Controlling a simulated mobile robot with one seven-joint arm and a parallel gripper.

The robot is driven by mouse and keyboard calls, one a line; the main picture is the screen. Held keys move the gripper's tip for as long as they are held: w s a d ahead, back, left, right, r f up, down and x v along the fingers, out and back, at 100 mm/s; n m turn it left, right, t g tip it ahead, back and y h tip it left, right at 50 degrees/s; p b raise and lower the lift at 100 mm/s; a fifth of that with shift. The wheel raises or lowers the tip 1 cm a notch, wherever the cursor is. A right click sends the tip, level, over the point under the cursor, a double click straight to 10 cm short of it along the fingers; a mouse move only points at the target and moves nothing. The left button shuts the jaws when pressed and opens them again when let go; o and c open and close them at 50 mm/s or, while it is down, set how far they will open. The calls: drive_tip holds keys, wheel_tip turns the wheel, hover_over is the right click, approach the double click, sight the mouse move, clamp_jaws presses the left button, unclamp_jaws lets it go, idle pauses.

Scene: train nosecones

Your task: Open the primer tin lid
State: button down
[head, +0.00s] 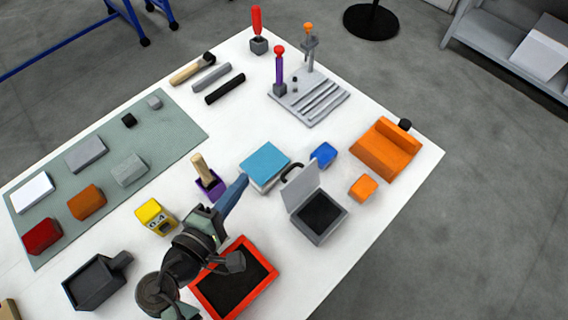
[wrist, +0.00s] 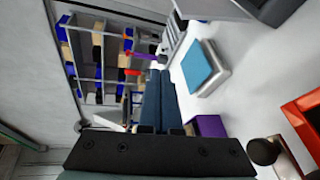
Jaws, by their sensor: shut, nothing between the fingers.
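The likely primer tin is a grey square box (head: 319,218) right of centre in the head view, dark inside. Its grey lid (head: 301,187) stands raised on the far side, so the box is open. A dark curved handle (head: 291,168) shows by the lid's top edge. My gripper (head: 243,179) is left of the tin, apart from it, its blue fingers shut and empty. The shut fingers also show in the wrist view (wrist: 158,75). Part of a grey thing, perhaps the tin, shows at the top of that view (wrist: 225,8).
A blue-topped block (head: 264,163) lies close beyond my fingertips. A purple holder (head: 210,186) with a wooden-handled tool and a red tray (head: 205,294) flank my arm. An orange block (head: 363,188) sits right of the tin. White tabletop is free at the right front.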

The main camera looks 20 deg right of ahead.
sight(285, 172)
drive_tip(key=s+f+n+h, duration=0.1)
drive_tip(key=s+f+n, duration=0.1)
drive_tip(key=s+f, duration=0.15)
drive_tip(key=p+x, duration=0.1)
drive_tip(key=x, duration=0.8)
drive_tip(key=shift+s+d+r+p, duration=0.2)
drive_tip(key=shift+d+r+p, duration=0.1)
drive_tip(key=shift+d, duration=0.3)
drive_tip(key=shift+h, duration=0.3)
drive_tip(key=shift+s+d+r+m+b, duration=0.25)
drive_tip(key=shift+s+r+m+b, duration=0.2)
drive_tip(key=shift+s+r, duration=0.25)
drive_tip(key=shift+a+f, duration=0.1)
